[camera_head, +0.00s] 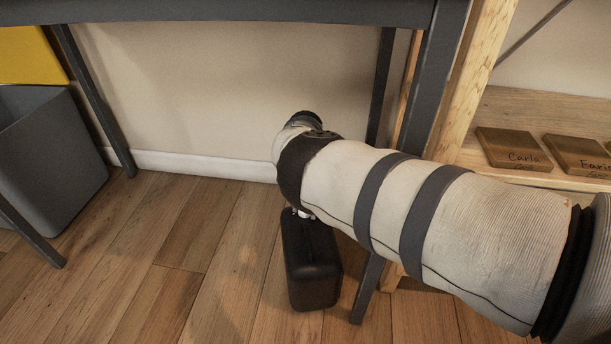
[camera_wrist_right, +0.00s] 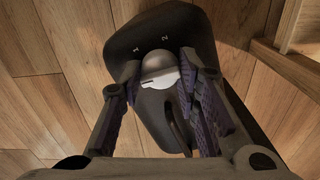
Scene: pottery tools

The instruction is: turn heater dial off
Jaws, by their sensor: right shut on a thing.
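The heater (camera_head: 312,262) is a small black box standing on the wooden floor under the dark table. My right arm reaches over it from the right in the head view and hides its top. In the right wrist view, the heater's dark top (camera_wrist_right: 160,40) carries the marks 1 and 2 beside a round silver dial (camera_wrist_right: 160,70). A dark line shows near the dial's left edge. My right gripper (camera_wrist_right: 158,84) has its fingers on both sides of the dial and is shut on it. My left gripper is not in view.
Dark table legs (camera_head: 95,100) stand left and right of the heater. A grey bin (camera_head: 50,150) stands at the left. A wooden shelf (camera_head: 540,110) with name blocks (camera_head: 508,148) is at the right. Floor left of the heater is clear.

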